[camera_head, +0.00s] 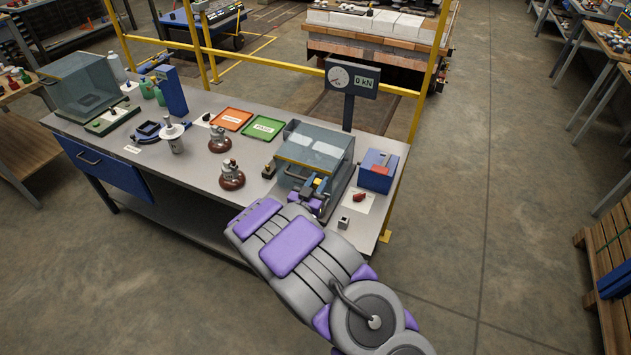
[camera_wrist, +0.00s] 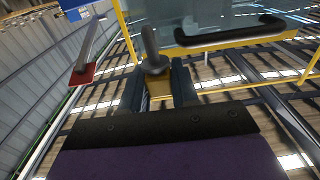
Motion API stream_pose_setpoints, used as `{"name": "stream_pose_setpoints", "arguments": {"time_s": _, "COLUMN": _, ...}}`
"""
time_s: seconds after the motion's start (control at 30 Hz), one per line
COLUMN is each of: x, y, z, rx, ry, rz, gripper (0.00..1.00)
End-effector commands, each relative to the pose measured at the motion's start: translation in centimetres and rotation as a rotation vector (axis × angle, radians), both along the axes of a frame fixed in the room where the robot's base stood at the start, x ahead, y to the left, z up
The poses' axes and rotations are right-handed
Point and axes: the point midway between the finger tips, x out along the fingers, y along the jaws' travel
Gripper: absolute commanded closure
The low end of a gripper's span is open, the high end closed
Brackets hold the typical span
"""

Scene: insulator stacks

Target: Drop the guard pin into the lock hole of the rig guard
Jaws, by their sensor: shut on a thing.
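The rig guard (camera_head: 313,150) is a clear box with a yellow front edge, and it looks closed over the test rig. Its black handle (camera_wrist: 235,33) and yellow edge show close in the wrist view. My gripper (camera_head: 312,190) is at the front of the guard; its fingers (camera_wrist: 158,92) are shut on the guard pin. The pin (camera_wrist: 152,52) is a grey shaft with a wider collar, standing out beyond the fingertips. A brass-coloured piece shows between the fingers. The lock hole cannot be made out, so I cannot tell whether the pin is in line with it.
A force display (camera_head: 352,78) stands behind the rig. A blue box (camera_head: 378,171), a red part (camera_head: 360,197) and a small grey block (camera_head: 343,222) are to the right. Brown insulators (camera_head: 232,176), an orange tray (camera_head: 232,119) and a green tray (camera_head: 264,127) are to the left.

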Motion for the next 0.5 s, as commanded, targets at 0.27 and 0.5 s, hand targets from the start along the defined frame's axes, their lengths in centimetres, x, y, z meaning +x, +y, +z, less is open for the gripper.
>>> {"name": "stream_pose_setpoints", "arguments": {"time_s": 0.27, "x": 0.0, "y": 0.1, "z": -2.5, "rx": -0.004, "ry": -0.001, "rz": 0.001, "gripper": 1.00}}
{"name": "stream_pose_setpoints", "arguments": {"time_s": 0.5, "x": 0.0, "y": 0.3, "z": -4.6, "rx": -0.008, "ry": 0.000, "rz": 0.000, "gripper": 1.00}}
